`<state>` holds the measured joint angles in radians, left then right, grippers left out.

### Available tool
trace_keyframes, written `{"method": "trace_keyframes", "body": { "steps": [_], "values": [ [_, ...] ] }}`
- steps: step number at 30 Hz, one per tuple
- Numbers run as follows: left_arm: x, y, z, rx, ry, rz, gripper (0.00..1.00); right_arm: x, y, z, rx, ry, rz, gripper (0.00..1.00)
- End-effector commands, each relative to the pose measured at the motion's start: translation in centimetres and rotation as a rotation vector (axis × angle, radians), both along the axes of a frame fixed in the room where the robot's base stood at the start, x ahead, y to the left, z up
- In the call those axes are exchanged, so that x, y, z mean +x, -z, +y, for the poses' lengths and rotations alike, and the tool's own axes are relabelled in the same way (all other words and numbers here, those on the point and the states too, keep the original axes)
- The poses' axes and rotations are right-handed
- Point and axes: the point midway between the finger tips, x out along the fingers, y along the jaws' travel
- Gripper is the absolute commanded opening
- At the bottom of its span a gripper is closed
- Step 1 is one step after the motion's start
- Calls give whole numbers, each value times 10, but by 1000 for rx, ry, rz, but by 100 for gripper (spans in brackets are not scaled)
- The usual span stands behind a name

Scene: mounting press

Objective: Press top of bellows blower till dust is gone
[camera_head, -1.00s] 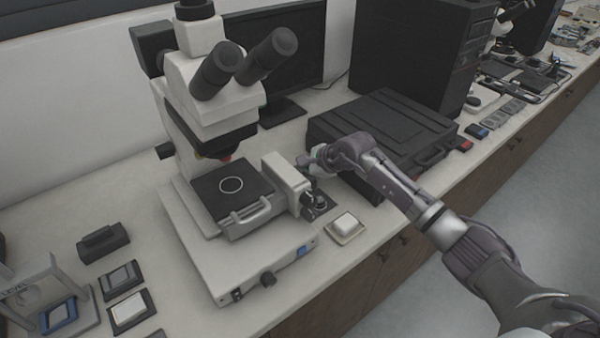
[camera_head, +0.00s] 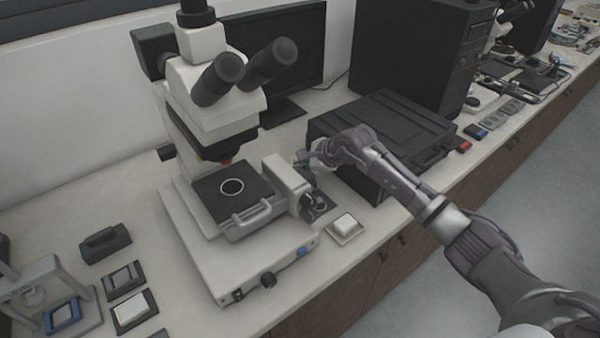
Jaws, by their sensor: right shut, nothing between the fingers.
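A small dark round-topped device on a dark base (camera_head: 316,206), which looks like the bellows blower, stands on the bench at the right side of the microscope. My right gripper (camera_head: 306,162) is shut and empty. It hangs just above and behind the device, apparently clear of it. The microscope stage (camera_head: 216,203) carries a white ring (camera_head: 231,187) on a dark plate, with a pale block (camera_head: 284,176) at its right. I cannot make out any dust at this size. My left gripper is not in view.
A black case (camera_head: 400,125) lies close behind my right arm. A white block on a small tray (camera_head: 345,227) sits in front of the device. The microscope eyepieces (camera_head: 270,60) rise at the left. The bench front edge runs below my arm.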

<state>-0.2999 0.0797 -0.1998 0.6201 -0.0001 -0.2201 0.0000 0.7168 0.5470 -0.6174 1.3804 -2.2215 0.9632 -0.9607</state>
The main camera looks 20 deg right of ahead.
Motion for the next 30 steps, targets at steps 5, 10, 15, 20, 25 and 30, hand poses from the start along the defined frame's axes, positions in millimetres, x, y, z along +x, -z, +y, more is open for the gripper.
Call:
{"method": "trace_keyframes", "body": {
  "steps": [5,10,15,20,25,30],
  "values": [
    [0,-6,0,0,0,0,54,1,-10,0,0,0,-2,0],
    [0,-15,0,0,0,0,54,0,-27,-1,-1,0,-2,0],
    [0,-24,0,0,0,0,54,0,-44,-1,-1,0,-2,0],
    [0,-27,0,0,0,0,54,0,-51,0,-1,0,-1,0],
    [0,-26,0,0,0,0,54,0,-50,0,0,1,-1,0],
    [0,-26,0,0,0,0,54,0,-50,0,0,1,-1,0]
  ]
}}
